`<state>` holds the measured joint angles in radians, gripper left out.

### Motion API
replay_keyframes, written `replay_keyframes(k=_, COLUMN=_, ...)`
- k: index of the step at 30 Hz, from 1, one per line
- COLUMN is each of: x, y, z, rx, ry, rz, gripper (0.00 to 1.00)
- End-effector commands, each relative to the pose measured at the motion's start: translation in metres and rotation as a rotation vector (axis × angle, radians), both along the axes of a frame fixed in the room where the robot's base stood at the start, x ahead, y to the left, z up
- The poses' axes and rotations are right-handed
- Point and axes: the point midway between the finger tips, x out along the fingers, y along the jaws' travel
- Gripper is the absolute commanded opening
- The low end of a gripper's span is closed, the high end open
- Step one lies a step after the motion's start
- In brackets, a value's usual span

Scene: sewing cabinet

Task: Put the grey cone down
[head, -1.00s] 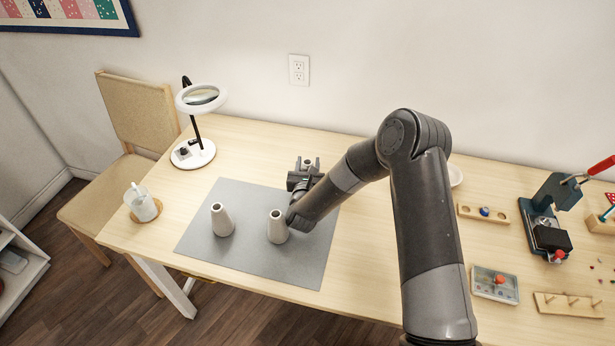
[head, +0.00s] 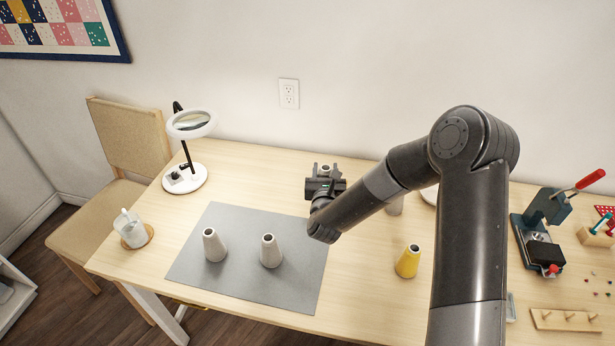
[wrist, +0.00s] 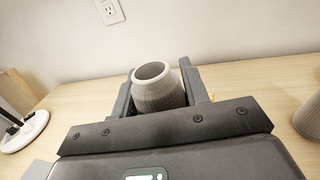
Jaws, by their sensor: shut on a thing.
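My gripper (head: 325,172) is shut on a grey cone (wrist: 158,92), a ribbed, open-topped tapered piece that stands upright between the fingers in the wrist view. In the head view the gripper is above the wooden table, behind the back right part of the grey mat (head: 240,290). Only the top of the held cone shows there. The fingers and wrist hide its base, so I cannot tell whether it touches the table.
Two pale cones, one left (head: 214,246) and one right (head: 270,251), stand on the mat. A yellow cone (head: 408,261) stands right of it. Another cone (head: 395,206) is partly behind my arm. A magnifier lamp (head: 186,179) and a cup (head: 131,230) are at left.

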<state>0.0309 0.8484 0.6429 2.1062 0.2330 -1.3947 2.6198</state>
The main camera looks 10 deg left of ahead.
Motion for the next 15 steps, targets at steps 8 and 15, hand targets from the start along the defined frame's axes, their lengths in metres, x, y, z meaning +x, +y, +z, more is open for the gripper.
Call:
replay_keyframes(k=8, x=-0.002, y=-0.033, z=0.02, rx=0.0, ry=-0.001, rz=0.0, gripper=0.18)
replay_keyframes(k=15, x=-0.003, y=-0.029, z=0.022, rx=0.001, ry=0.0, rz=0.041, gripper=0.18)
